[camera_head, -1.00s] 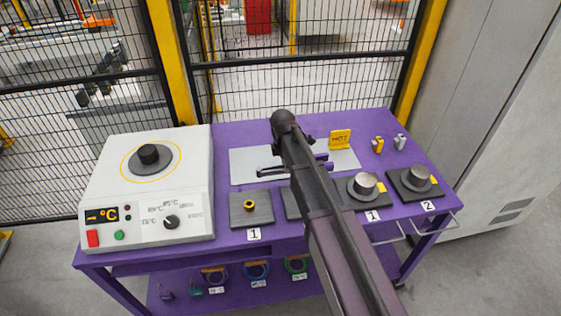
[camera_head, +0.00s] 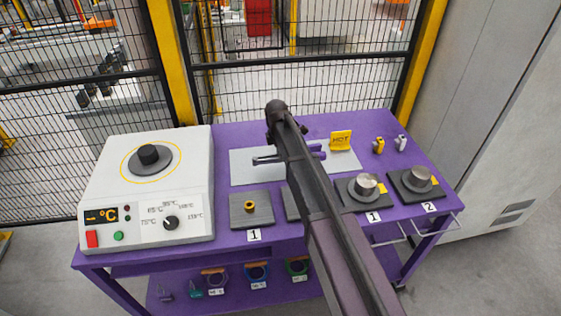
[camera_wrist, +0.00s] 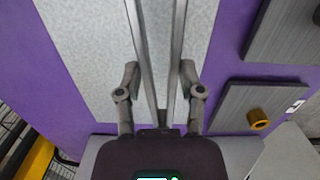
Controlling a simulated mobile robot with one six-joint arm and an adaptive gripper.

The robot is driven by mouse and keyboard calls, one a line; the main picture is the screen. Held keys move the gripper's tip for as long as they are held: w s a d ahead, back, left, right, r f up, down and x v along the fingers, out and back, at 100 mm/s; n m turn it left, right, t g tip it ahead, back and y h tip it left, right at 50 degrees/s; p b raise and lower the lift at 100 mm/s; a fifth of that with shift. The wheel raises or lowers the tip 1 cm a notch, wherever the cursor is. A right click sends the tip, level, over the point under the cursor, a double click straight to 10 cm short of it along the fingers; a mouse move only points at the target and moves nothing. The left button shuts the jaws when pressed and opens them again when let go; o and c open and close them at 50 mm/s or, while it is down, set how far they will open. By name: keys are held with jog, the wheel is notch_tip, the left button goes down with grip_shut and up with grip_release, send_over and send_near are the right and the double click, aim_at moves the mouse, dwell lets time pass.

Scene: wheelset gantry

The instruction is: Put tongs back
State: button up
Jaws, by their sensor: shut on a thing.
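The tongs (camera_wrist: 178,40) show in the wrist view as two long metal bars running between my fingers. My gripper (camera_wrist: 160,78) is shut on them. In the head view my arm hides the gripper and the middle of the tongs (camera_head: 266,160); a dark end sticks out to the left and a purple part to the right. The tongs are over the light grey plate (camera_head: 243,176) on the purple table, which also fills the middle of the wrist view (camera_wrist: 85,40). I cannot tell whether the tongs touch the plate.
A white heater box (camera_head: 150,185) stands at the left. A yellow HOT sign (camera_head: 341,140) stands behind the plate. A dark pad with a brass ring (camera_head: 250,207) lies in front, and two pads with metal cylinders (camera_head: 364,186) lie at the right. A mesh fence (camera_head: 300,85) is behind.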

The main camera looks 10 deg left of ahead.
aim_at(281, 167)
jog(key=shift+w+f+b, duration=0.1)
jog(key=shift+f+b, duration=0.4)
jog(key=shift+f, duration=0.1)
jog(key=shift+f+b, duration=1.2)
jog(key=o, duration=0.6)
jog(key=shift+r, duration=0.15)
jog(key=r+p, duration=0.7)
jog(key=p, duration=0.1)
jog(key=r+p, duration=0.4)
jog(key=shift+s+a+r, duration=0.2)
jog(key=shift+a+r, duration=0.15)
